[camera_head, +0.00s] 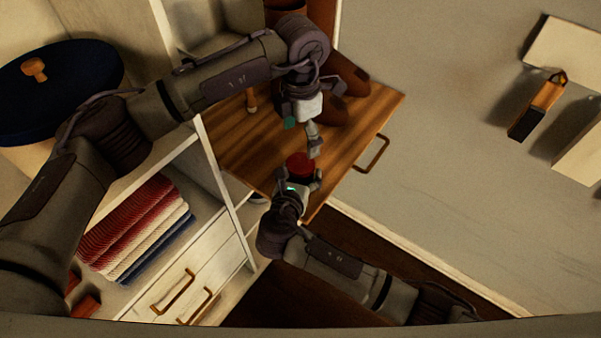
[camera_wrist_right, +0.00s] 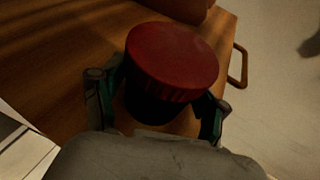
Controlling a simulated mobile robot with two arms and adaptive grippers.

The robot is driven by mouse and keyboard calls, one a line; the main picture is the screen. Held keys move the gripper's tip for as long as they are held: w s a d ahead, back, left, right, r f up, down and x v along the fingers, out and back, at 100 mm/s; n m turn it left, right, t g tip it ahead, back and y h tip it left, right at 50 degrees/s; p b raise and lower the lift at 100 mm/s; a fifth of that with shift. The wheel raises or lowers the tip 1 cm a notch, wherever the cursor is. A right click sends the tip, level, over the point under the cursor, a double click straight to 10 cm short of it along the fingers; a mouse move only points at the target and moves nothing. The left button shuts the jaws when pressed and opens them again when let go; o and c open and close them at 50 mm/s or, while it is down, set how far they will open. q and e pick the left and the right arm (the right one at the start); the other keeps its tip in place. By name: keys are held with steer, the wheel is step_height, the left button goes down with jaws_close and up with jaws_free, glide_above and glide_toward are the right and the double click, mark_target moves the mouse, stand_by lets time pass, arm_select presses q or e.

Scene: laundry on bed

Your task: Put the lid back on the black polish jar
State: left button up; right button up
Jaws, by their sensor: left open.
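The black polish jar (camera_wrist_right: 150,108) stands on the wooden drawer top. Its red lid (camera_wrist_right: 172,58) sits over its mouth, looking slightly tilted in the right wrist view; whether it is fully seated I cannot tell. The lid also shows in the head view (camera_head: 299,165). My right gripper (camera_head: 299,178) reaches in from below with a finger on each side of the jar, under the lid, and appears shut on the jar body. My left gripper (camera_head: 313,147) is open and empty, pointing down just above the lid, apart from it as far as I can see.
Brown shoes (camera_head: 347,85) and a brush-like handle (camera_head: 251,100) lie behind on the wooden surface (camera_head: 235,150). A drawer handle (camera_head: 372,154) sticks out at right. Shelves with folded towels (camera_head: 135,225) stand at left.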

mark_target(301, 163)
jaws_close()
arm_select(q)
steer(key=n, duration=1.3)
steer(key=shift+f, duration=4.05)
